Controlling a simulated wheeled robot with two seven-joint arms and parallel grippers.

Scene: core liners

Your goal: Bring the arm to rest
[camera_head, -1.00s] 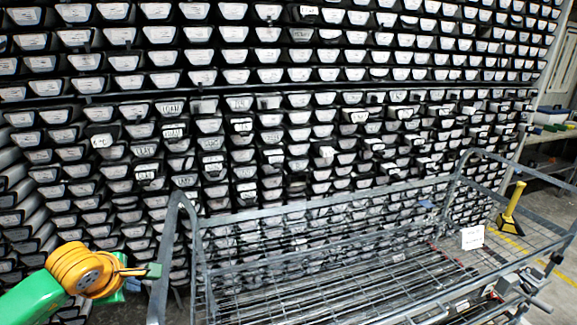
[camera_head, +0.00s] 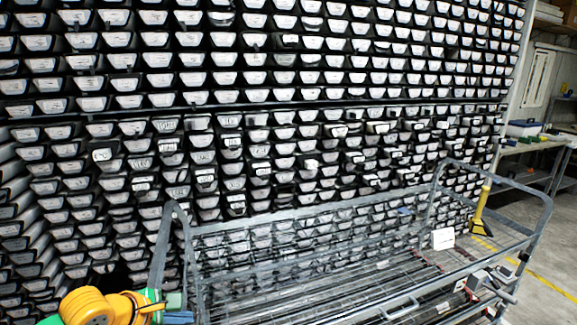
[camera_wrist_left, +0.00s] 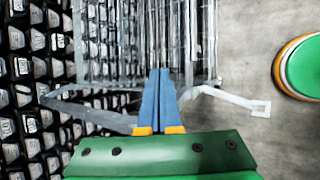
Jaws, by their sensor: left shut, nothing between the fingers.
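My left arm comes in at the bottom left of the head view. My left gripper (camera_head: 180,317) shows there as blue fingers at the picture's lower edge, partly cut off, beside the near left post of the wire cart. In the left wrist view the two blue fingers (camera_wrist_left: 160,75) lie together, shut and empty, and point toward the cart's wire mesh. My right gripper is in neither view.
The grey wire cart (camera_head: 163,250) stands close in front of a wall of stacked core liners (camera_head: 250,76). A yellow-handled tool (camera_head: 481,208) and a white card (camera_head: 443,239) are at its right end. Open floor (camera_head: 545,240) lies to the right, with a bench (camera_head: 535,146) behind.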

